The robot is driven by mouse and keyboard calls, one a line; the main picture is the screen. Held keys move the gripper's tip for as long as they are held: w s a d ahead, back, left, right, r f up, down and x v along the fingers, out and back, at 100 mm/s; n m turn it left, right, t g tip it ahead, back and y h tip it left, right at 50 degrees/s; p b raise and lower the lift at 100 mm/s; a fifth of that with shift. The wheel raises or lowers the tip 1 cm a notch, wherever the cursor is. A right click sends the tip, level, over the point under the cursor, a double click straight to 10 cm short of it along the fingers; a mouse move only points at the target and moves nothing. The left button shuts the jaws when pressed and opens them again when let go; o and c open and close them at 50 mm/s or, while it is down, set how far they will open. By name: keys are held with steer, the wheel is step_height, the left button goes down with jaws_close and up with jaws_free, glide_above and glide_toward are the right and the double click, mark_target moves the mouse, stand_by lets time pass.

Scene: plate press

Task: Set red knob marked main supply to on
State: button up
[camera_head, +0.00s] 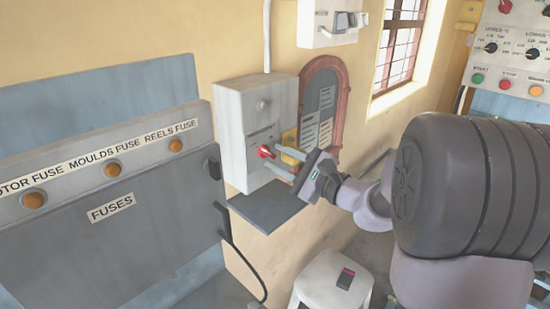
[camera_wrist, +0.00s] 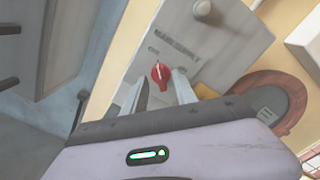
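The red knob (camera_head: 265,151) is on the front of a light grey box (camera_head: 232,130) on the wall. In the wrist view the red knob (camera_wrist: 161,74) has a pale pointer line, and the words "MAIN SUPPLY" show above it. Smaller position lettering beside it is too blurred to read surely. My gripper (camera_head: 272,158) is in front of the box with its fingers pointing at the knob. In the wrist view my gripper (camera_wrist: 160,82) is open, with one finger to each side of the knob. I cannot tell whether either finger touches it.
A dark shelf (camera_head: 268,208) juts out under the box. A grey fuse panel (camera_head: 100,235) stands to the left. An arched red-brown frame (camera_head: 341,98) is on the wall to the right. A white stool (camera_head: 322,272) with a small dark device (camera_head: 346,278) stands below.

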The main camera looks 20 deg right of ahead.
steer(key=shift+x, duration=0.8)
jaws_close()
